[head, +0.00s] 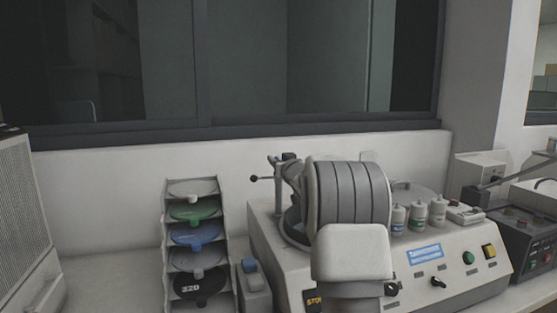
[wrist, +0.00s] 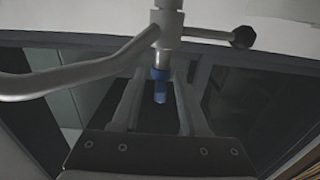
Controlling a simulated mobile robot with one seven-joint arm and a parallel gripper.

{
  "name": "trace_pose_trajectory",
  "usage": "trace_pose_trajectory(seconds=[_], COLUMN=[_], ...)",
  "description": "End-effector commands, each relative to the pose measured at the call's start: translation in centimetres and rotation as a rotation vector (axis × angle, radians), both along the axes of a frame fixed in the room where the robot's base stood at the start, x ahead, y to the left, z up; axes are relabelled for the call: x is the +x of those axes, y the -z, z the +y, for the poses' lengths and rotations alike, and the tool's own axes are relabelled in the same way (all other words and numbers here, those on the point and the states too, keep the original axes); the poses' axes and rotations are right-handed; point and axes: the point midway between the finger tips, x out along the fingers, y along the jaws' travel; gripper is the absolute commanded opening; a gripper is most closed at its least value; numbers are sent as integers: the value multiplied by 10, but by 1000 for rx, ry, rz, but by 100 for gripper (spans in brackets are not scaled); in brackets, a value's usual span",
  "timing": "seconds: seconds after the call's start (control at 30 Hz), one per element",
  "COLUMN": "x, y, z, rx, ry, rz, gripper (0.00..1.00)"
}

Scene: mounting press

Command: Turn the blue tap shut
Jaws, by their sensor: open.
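In the wrist view, the blue tap (wrist: 160,75) is a small blue piece below a metal pipe fitting. A curved metal spout runs left from this fitting, and a rod with a black knob runs right. My gripper (wrist: 160,78) is open, with one finger on each side of the blue piece. I cannot tell whether either finger touches it. In the head view, my arm hides the gripper and I cannot make out the blue part. The metal fitting (head: 281,168) with a black-knobbed rod shows just left of my arm.
The press machine (head: 455,255) stands under my arm, with several bottles and buttons on it. A rack of coloured discs (head: 194,235) stands to its left. A dark control box (head: 524,240) is at the right. Bare counter (head: 105,280) lies left of the rack.

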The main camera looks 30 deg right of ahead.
Motion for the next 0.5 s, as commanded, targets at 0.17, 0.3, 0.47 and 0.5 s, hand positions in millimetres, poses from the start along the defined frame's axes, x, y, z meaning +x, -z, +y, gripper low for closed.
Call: trace_pose_trajectory(seconds=[0.17, 0.3, 0.47, 0.5], x=[2, 2, 2, 2], y=[0, 0, 0, 0], z=[0, 0, 0, 0], rx=[0, 0, 0, 0], ry=[0, 0, 0, 0], rz=[0, 0, 0, 0], gripper=[44, 44, 17, 10])
